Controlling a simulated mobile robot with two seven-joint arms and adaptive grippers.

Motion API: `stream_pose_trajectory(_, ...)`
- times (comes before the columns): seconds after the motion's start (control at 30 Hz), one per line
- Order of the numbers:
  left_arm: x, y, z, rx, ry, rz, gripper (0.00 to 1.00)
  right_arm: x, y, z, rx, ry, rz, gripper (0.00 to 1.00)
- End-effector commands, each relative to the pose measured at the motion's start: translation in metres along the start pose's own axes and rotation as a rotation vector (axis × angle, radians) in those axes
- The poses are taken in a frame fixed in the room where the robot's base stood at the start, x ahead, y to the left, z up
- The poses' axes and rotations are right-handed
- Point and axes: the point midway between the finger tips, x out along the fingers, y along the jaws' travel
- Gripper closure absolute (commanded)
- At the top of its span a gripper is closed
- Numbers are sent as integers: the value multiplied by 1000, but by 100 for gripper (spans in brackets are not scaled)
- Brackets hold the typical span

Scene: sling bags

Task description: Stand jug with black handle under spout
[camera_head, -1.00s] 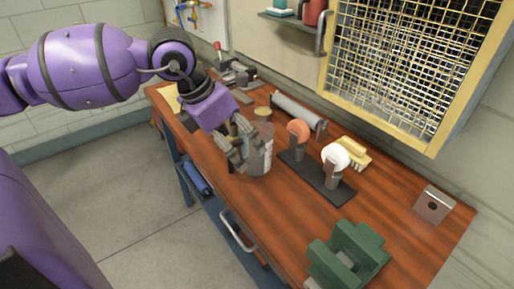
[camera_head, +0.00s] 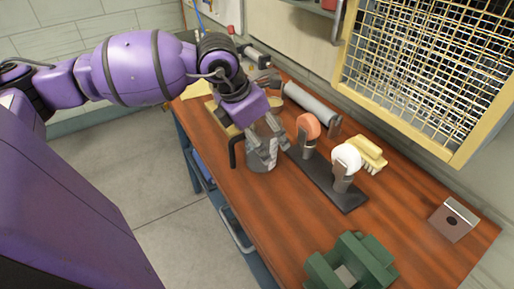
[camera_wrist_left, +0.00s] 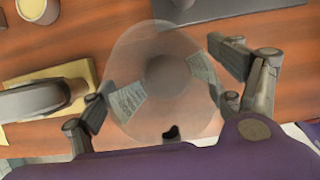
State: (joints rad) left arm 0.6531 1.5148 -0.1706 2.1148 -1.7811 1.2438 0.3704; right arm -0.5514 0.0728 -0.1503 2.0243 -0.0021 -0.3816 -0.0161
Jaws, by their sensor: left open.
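The clear jug (camera_head: 262,160) stands on the wooden bench near its front edge. Its black handle (camera_head: 233,151) sticks out on the left, towards that edge. My left gripper (camera_head: 264,140) is open at the jug, with its fingers over the upper part. In the left wrist view the round jug (camera_wrist_left: 165,55) lies between the spread fingers, and the small dark handle (camera_wrist_left: 171,133) points towards the wrist. I cannot tell whether the fingers touch the jug. I cannot make out a spout for certain. My right gripper is not in view.
A black base (camera_head: 328,187) with an orange disc (camera_head: 308,126) and a white disc (camera_head: 346,158) stands right of the jug. Behind are a grey cylinder (camera_head: 308,104) and a yellow brush (camera_head: 366,152). A green block (camera_head: 350,264) stands in front. Bare bench lies between jug and block.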

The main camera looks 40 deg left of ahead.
Motion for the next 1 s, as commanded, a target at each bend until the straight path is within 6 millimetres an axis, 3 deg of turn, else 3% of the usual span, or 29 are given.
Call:
stream_pose_trajectory(0.33, 9, 0, 0, 1, 0, 1, 15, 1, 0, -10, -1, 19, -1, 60)
stream_pose_trajectory(0.7, 9, 0, 0, 1, 0, 0, 62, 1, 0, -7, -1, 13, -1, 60)
stream_pose_trajectory(0.97, 9, 0, 0, 1, 0, 0, 64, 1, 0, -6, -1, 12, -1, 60)
stream_pose_trajectory(1.0, 9, 0, 0, 1, 0, 0, 68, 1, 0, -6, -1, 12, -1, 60)
